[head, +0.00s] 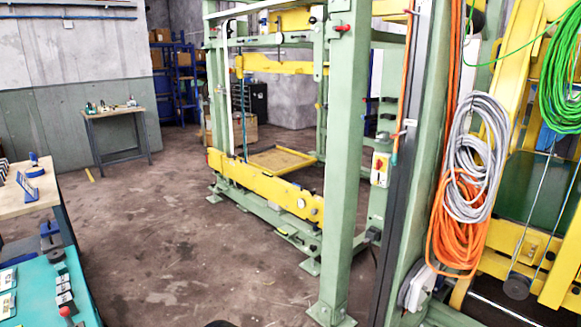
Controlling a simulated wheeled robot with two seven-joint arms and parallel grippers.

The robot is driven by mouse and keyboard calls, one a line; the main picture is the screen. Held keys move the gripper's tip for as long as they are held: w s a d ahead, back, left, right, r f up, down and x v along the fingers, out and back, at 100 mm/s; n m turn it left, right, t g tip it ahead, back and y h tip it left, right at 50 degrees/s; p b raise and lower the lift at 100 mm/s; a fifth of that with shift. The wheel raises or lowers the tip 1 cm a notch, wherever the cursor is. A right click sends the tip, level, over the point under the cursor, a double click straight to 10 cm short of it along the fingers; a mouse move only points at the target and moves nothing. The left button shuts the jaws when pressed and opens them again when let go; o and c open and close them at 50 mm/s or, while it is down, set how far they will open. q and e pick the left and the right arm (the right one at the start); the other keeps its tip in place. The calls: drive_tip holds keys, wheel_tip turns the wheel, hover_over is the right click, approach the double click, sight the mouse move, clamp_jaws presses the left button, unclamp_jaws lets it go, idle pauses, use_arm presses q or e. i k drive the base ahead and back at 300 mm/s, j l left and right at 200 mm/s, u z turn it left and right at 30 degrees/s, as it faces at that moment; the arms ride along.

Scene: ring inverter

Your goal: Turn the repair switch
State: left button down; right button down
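A small grey and yellow box with a red switch knob (378,164) is mounted on the green machine frame, right of the middle of the head view. It looks like a rotary switch, but it is too small to read its position or any label. I cannot tell if it is the repair switch. Neither of my grippers shows in the head view.
A green and yellow machine frame (343,150) stands at the centre and right. Orange cables (458,225) and grey cables (480,150) hang at the right. A teal bench (40,290) is at the lower left. The concrete floor (160,240) between is clear.

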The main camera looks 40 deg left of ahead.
sight(379, 162)
drive_tip(key=u, duration=0.9)
drive_tip(key=i+u, duration=0.25)
drive_tip(key=i, duration=0.4)
drive_tip(key=i+l+u, duration=0.3)
drive_tip(key=i, duration=0.4)
drive_tip(key=i+l+u, duration=0.1)
drive_tip(key=u, duration=0.25)
drive_tip(key=l+u, duration=0.15)
drive_tip(key=u, duration=0.2)
drive_tip(key=i+l, duration=0.15)
drive_tip(key=l, duration=0.15)
